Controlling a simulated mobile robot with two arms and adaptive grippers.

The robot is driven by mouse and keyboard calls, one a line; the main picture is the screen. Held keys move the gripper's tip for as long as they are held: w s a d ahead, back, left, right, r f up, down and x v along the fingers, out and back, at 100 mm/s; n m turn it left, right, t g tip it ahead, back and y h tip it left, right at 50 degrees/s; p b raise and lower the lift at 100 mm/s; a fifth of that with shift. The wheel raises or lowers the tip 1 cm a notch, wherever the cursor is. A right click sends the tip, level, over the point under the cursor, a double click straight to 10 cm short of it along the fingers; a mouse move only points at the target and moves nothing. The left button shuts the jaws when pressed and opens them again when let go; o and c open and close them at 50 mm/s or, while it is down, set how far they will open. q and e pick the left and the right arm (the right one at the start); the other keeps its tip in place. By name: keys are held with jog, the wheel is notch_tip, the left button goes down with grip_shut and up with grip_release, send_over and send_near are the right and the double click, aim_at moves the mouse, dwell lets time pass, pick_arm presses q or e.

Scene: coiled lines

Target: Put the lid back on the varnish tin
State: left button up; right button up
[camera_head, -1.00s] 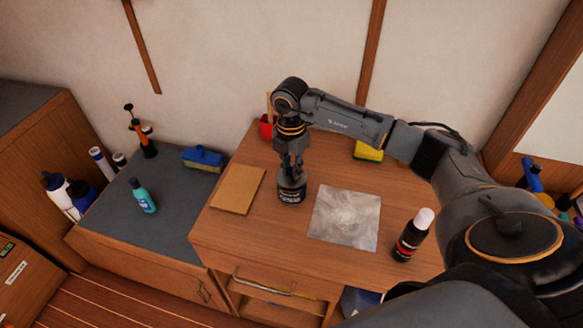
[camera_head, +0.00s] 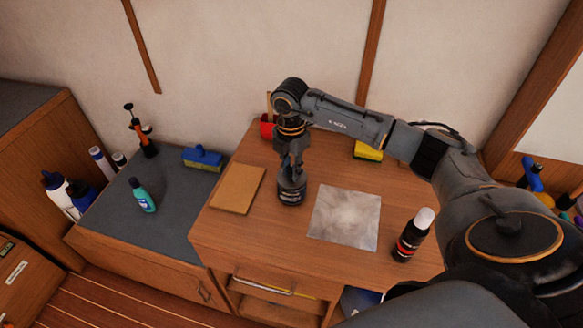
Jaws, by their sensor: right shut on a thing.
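The varnish tin (camera_head: 291,195), small and dark with pale lettering, stands upright on the wooden cabinet top, between a tan board and a grey sheet. My right gripper (camera_head: 291,177) points straight down over the tin. It is shut on the lid, right at the tin's top. The fingers hide most of the lid, and I cannot tell whether it sits fully level on the rim. My left gripper is not in view.
A tan board (camera_head: 238,189) lies left of the tin and a grey sheet (camera_head: 345,218) right of it. A black bottle with a white cap (camera_head: 413,236) stands at the right. A red container (camera_head: 266,127) and a yellow sponge (camera_head: 368,151) are behind.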

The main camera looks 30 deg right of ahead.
dwell(0.4)
jog(key=o, duration=1.4)
jog(key=shift+o, duration=0.2)
jog(key=shift+r+p, duration=2.5)
jog(key=shift+r, duration=1)
grip_shut()
